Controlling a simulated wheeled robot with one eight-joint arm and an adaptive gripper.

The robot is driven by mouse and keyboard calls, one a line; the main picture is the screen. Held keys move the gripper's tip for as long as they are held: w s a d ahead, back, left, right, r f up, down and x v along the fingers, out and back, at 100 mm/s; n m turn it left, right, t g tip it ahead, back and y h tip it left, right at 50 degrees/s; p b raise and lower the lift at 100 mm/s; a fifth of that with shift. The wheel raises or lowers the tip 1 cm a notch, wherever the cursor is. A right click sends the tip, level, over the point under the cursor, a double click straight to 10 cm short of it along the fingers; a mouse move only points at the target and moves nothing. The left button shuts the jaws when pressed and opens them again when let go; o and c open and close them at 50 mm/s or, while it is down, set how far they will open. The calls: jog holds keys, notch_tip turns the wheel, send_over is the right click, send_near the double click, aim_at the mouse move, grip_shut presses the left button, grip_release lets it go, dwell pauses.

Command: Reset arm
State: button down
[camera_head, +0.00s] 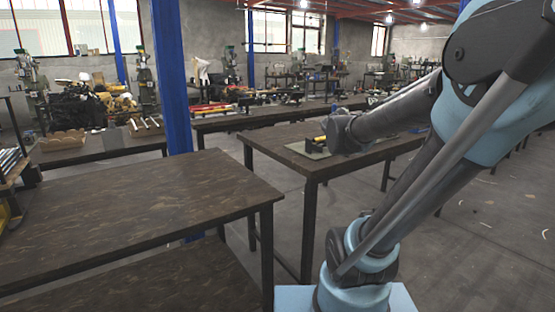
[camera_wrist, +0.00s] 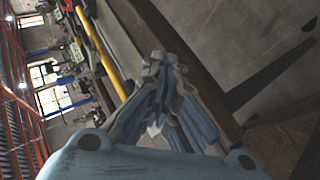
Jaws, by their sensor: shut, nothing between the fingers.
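My gripper (camera_wrist: 166,64) shows in the wrist view with its fingers together and nothing between them. In the head view, my arm reaches from the right over a dark brown table (camera_head: 265,142), and its end is near a small black and yellow object (camera_head: 319,140). That object lies by a greenish mat (camera_head: 310,153) on the table. The arm hides part of the mat, and I cannot tell whether it touches anything. In the wrist view, a yellow bar (camera_wrist: 101,47) lies beyond the fingers, to their left.
A bare brown table (camera_head: 150,205) stands at the front left. A blue post (camera_head: 172,75) rises behind it. More benches with presses and tools stand at the back. A cardboard tray (camera_head: 62,140) sits on the left bench. Grey floor is open between the two nearer tables.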

jog(key=s+a+f+m+g+y, duration=0.1)
jog(key=s+a+f+m+g, duration=0.1)
jog(key=s+f, duration=0.3)
jog(key=s+a+f+m+g+y, duration=0.1)
jog(key=s+f+m+g, duration=0.2)
jog(key=s, duration=0.8)
jog(key=s+a+f+m+g+y, duration=0.2)
jog(key=s+f+m, duration=0.3)
jog(key=s+f, duration=0.2)
jog(key=shift+s+a+f+g, duration=0.3)
jog(key=shift+s+g, duration=0.1)
jog(key=shift+s, duration=0.65)
